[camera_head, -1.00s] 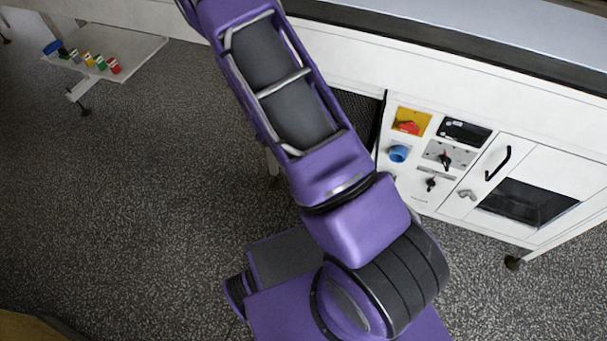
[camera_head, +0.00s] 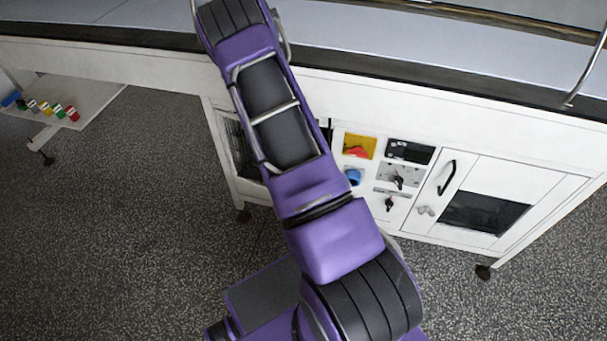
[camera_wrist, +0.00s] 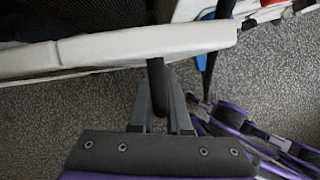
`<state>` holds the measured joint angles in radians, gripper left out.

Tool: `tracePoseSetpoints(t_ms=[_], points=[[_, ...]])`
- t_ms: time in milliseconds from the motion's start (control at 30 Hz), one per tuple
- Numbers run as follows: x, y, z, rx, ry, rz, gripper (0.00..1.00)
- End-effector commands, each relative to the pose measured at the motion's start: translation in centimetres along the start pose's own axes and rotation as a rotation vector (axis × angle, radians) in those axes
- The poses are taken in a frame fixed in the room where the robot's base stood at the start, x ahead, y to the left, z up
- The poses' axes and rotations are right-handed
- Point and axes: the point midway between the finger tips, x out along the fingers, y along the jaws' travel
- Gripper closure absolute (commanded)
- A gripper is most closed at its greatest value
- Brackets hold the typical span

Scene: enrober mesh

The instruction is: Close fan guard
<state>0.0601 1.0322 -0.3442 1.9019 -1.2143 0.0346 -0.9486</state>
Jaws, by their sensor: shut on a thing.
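The fan guard's white frame (camera_wrist: 100,50) crosses the upper part of the wrist view, with dark mesh (camera_wrist: 60,15) behind it. A black handle (camera_wrist: 156,70) hangs from the frame's lower edge. My gripper (camera_wrist: 160,88) is shut on this handle, with a grey finger on either side. In the head view, a dark mesh area (camera_head: 243,150) in a white surround shows left of my arm. My arm hides part of it, and my gripper is not visible there. How far the guard stands from its closed position cannot be told.
The white machine has a yellow-and-red switch (camera_head: 358,147), a blue knob (camera_head: 353,177) and a door with a black handle (camera_head: 447,178) at right. A dark rod (camera_wrist: 214,50) stands close right of my gripper. A shelf (camera_head: 85,100) holds small coloured items. The left floor is clear.

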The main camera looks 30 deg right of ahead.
Motion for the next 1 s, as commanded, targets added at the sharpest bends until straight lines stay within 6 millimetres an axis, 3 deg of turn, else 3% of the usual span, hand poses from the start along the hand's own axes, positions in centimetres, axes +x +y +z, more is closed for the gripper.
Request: tracePoseSetpoints(t_ms=[67, 633, 667, 800, 1000], points=[[-0.05, 1.09, 0.57, -0.017, 0.002, 0.027, 1.00], [0.25, 1.62, 1.15, -0.044, 0.003, 0.040, 1.00], [0.25, 1.62, 1.15, -0.044, 0.003, 0.040, 0.83], [0.29, 1.48, 1.19, -0.043, 0.002, 0.037, 0.58], [0.41, 1.09, 1.26, -0.040, 0.001, 0.030, 0.55]])
